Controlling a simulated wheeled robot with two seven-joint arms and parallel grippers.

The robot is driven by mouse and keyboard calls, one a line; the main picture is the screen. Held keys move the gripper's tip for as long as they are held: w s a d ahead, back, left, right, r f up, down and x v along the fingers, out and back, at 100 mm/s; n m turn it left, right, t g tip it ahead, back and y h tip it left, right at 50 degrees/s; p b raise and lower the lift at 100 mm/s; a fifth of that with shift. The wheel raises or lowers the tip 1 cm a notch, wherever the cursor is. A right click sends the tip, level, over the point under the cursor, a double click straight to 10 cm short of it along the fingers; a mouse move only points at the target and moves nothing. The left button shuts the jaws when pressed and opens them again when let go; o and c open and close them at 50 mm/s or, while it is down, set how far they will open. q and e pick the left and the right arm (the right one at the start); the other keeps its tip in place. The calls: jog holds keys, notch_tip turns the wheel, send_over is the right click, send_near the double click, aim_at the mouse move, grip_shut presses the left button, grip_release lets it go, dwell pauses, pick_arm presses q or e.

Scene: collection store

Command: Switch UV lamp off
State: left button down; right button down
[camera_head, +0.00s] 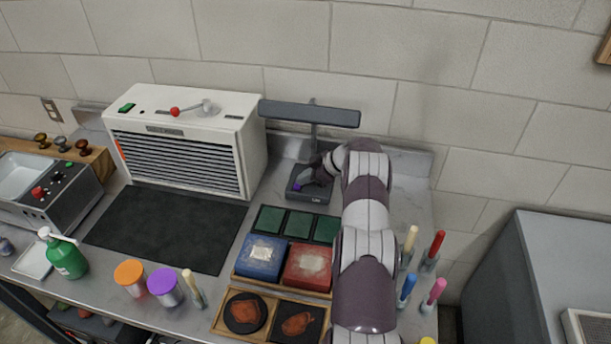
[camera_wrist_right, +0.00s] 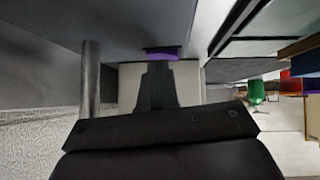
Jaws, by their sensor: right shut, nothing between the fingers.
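The UV lamp has a long dark bar head (camera_head: 309,114) on a post above a dark base (camera_head: 319,196), against the back wall. A small purple switch (camera_head: 297,187) shows on the base, and it also shows in the right wrist view (camera_wrist_right: 162,53). My right gripper (camera_head: 309,182) is shut and empty, low over the base under the lamp head. In the right wrist view its dark fingertips (camera_wrist_right: 160,66) are right at the purple switch; I cannot tell whether they touch it. My left gripper is not in view.
A white slatted cabinet (camera_head: 186,134) stands left of the lamp. Green pads (camera_head: 299,224), blue (camera_head: 262,256) and red boxes lie in front. Colored-handled tools (camera_head: 408,287) stand right of my arm. A black mat (camera_head: 165,228) lies clear at left.

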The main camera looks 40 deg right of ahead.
jog(key=b+v, duration=0.3)
jog(key=v, duration=0.9)
jog(key=shift+s+d+r, duration=0.15)
jog(key=shift+s+d, duration=0.05)
jog(key=shift+s, duration=0.05)
